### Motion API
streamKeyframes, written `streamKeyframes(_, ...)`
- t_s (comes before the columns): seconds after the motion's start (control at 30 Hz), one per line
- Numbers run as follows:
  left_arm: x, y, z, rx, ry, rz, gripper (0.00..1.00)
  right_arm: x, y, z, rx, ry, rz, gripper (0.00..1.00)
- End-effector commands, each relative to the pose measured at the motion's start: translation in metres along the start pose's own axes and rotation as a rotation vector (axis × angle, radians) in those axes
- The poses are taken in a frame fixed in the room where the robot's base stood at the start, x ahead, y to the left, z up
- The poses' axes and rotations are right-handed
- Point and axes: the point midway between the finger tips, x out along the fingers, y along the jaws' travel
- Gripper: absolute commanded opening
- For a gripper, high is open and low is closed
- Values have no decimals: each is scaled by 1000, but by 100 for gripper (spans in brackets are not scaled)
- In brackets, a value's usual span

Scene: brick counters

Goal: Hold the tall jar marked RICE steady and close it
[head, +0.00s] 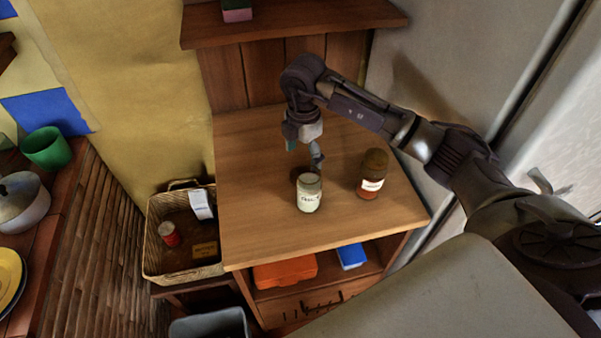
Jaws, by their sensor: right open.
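A pale jar (309,194) with a white label stands upright near the front middle of the wooden counter. Its lettering is too small to read surely. A taller-looking amber-brown jar (372,175) with a brown top and a white label stands to its right; its label is also unreadable. My right gripper (304,153) is open and points down, just behind and above the pale jar, with nothing seen between its fingers. A dark round patch shows on the counter behind the pale jar; I cannot tell if it is a lid or shadow. My left gripper is out of view.
The wooden counter (255,215) is bare left of the jars. A shelf (290,22) hangs above the back. A wicker basket (152,232) stands at the left. An orange box (285,272) and a blue box (351,256) lie below. A green cup (46,150) is far left.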

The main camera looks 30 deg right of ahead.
Motion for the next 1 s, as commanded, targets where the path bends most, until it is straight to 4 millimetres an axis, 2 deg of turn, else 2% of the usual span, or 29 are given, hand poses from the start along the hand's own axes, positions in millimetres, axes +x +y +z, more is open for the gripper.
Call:
streamKeyframes(0.1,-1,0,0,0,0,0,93,8,0,0,-1,-1,-1,83)
streamKeyframes(0.47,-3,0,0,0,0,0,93,11,0,0,-1,0,-2,83)
streamKeyframes(0.67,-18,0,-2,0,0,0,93,38,3,-1,0,1,-4,83)
streamKeyframes(0.8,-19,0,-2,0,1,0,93,55,3,-1,2,0,-1,83)
streamKeyframes(1.0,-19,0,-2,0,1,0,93,60,4,-1,1,-1,1,83)
